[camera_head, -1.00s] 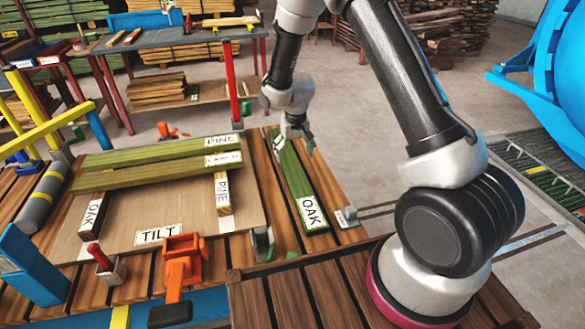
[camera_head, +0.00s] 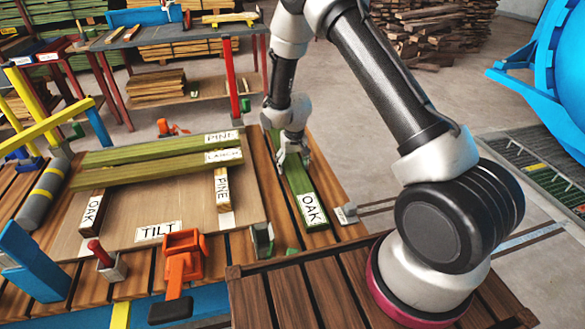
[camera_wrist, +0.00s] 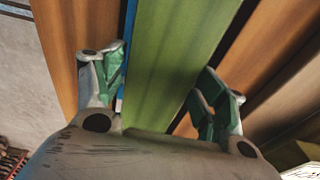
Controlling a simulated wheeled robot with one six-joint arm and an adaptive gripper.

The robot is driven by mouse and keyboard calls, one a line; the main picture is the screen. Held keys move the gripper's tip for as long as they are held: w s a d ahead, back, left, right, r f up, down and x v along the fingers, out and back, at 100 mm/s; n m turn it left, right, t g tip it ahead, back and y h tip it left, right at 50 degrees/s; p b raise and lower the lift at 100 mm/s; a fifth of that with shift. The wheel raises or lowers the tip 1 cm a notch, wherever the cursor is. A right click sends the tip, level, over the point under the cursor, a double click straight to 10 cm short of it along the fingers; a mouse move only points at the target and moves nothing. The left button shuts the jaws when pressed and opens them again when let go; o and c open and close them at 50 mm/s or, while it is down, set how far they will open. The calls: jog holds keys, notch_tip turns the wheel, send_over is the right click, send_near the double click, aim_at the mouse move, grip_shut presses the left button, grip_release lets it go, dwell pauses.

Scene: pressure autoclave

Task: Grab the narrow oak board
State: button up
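A long narrow green board labelled OAK (camera_head: 301,187) lies flat on the slatted table, to the right of the plywood panel. My gripper (camera_head: 291,157) is at the far half of this board, low over it. In the wrist view, the green board (camera_wrist: 172,55) runs between the two fingers of my gripper (camera_wrist: 168,85). The fingers are open, one on each side of it, with a gap at the left finger. I cannot tell whether the right finger touches the board. The far end of the board is partly hidden by my arm.
The plywood panel (camera_head: 140,215), labelled TILT, bears two long green boards, PINE (camera_head: 150,153) and LARCH (camera_head: 165,171), across short OAK (camera_head: 92,210) and PINE (camera_head: 222,187) pieces. An orange clamp (camera_head: 183,262) stands in front. A small metal stop (camera_head: 346,213) sits at the table's right edge.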

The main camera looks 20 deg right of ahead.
jog(key=c, duration=1.1)
jog(key=shift+r, duration=0.1)
